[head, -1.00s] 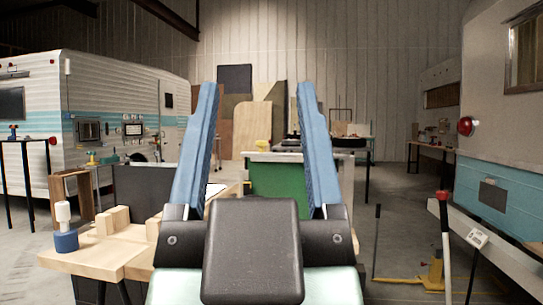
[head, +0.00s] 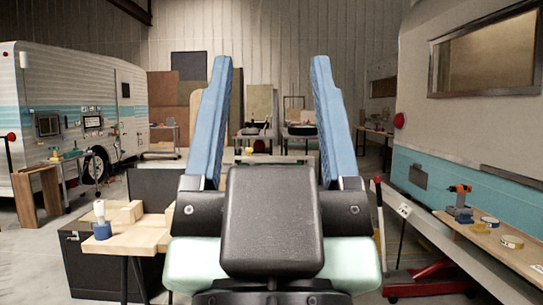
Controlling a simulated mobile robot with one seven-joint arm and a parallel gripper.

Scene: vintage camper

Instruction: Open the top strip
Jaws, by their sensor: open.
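My gripper (head: 271,68) is raised in the middle of the head view, with its two blue fingers wide apart and nothing between them. I cannot tell which part of the scene is the top strip. A dark grey cabinet (head: 88,262) stands under the wooden workbench at the lower left, and its front is partly hidden by the bench legs. My gripper is apart from the cabinet and touches nothing that I can see. My wrist hides much of the middle floor.
The wooden bench (head: 138,236) holds wood blocks (head: 125,215) and a blue-and-white item (head: 101,222). At right, a board (head: 500,247) along the blue-and-white camper (head: 470,130) holds an orange drill (head: 460,197) and tape rolls (head: 511,241). A red jack (head: 432,276) stands below.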

